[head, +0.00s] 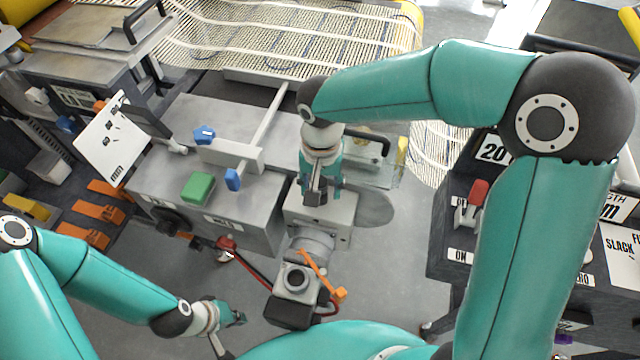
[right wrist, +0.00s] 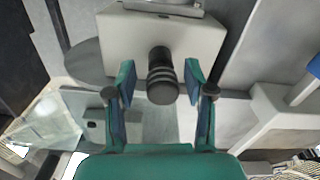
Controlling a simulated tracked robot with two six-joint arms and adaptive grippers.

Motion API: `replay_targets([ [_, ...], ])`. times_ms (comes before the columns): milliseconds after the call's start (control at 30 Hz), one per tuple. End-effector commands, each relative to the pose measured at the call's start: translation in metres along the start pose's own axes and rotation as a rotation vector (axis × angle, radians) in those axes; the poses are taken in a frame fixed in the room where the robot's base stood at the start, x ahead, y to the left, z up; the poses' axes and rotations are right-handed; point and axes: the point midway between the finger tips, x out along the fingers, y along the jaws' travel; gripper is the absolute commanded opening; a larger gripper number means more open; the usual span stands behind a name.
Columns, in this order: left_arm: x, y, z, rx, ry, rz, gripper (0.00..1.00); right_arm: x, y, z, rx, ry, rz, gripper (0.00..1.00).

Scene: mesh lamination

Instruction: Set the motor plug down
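The likely motor plug (head: 226,243) is a small red-and-dark piece at the end of a red and black cable, in front of the grey machine's lower side. The cable runs right to the motor (head: 297,280), a grey unit with a dark base and an orange lever. My left gripper (head: 236,318) is below the plug and apart from it; its finger opening is unclear. My right gripper (head: 319,190) points down over a grey block (head: 335,222). In the right wrist view my right gripper (right wrist: 160,82) is open, its fingers either side of a black ribbed knob (right wrist: 161,78), with gaps.
The grey machine (head: 225,120) carries a green block (head: 197,187) and blue knobs. A white panel (head: 112,140) stands left, by orange clamps (head: 97,212). A mesh sheet (head: 290,45) lies behind. A dark console with a red switch (head: 478,192) stands right.

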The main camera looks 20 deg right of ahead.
Motion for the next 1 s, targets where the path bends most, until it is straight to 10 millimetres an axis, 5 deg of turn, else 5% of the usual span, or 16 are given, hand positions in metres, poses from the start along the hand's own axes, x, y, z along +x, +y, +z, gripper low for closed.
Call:
replay_targets([
  [367, -0.002, 0.001, 0.0, 0.0, 0.0, 0.0, 0.0, -0.008, -0.001, 0.0, -0.001, 0.002, -0.001, 0.53],
  [1000, -0.006, 0.002, 0.0, 0.0, 0.0, 0.0, 0.0, -0.116, -0.001, 0.0, -0.002, 0.002, -0.001, 0.53],
])
